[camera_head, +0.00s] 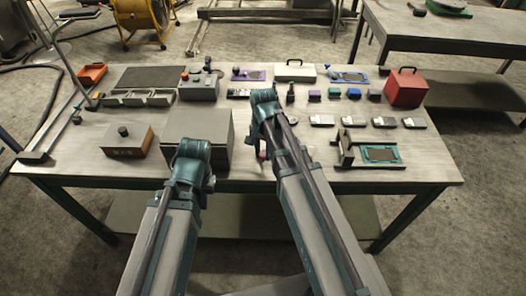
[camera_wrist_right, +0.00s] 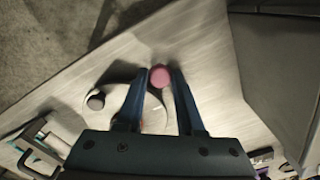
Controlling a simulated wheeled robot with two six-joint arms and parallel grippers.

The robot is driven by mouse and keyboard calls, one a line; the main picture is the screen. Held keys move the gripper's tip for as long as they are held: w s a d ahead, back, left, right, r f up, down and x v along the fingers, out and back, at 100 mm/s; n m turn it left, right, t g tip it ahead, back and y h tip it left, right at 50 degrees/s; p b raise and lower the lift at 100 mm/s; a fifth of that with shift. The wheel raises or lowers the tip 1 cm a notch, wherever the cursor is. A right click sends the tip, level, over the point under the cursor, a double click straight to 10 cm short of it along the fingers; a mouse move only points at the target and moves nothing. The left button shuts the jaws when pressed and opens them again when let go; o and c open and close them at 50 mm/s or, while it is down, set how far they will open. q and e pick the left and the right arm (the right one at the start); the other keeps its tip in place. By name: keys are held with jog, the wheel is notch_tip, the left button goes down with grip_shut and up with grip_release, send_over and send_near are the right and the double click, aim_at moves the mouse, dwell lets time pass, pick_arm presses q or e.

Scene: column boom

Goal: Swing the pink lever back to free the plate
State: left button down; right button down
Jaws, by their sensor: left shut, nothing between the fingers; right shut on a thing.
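The pink lever's round knob (camera_wrist_right: 160,76) sits between the fingertips of my right gripper (camera_wrist_right: 160,82) in the right wrist view. That gripper is shut on it. In the head view a small pink spot (camera_head: 262,155) shows beside my right arm. A pale rounded plate (camera_wrist_right: 122,98) with a dark knob (camera_wrist_right: 96,101) lies behind the fingers in the wrist view, partly covered by them. The rest of the lever and its pivot are hidden. My left arm reaches in from the bottom of the head view, and its fingers are hidden behind its own links.
A large grey box (camera_head: 196,135) stands left of my right arm. A teal-framed fixture (camera_head: 380,153) with a dark upright bracket stands to the right. Several small blocks and a red case (camera_head: 405,90) lie farther back. The table's front-right corner (camera_head: 440,177) is bare.

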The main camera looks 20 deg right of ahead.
aim_at(260, 155)
jog(key=shift+a+m, duration=0.25)
jog(key=shift+m, duration=0.45)
jog(key=shift+a+m, duration=0.25)
jog(key=shift+m, duration=0.45)
jog(key=c, duration=0.5)
grip_release()
jog(key=shift+r, duration=0.1)
notch_tip(260, 155, up, 14)
jog(key=p, duration=1.3)
jog(key=shift+p, duration=0.4)
jog(key=shift+f, duration=0.2)
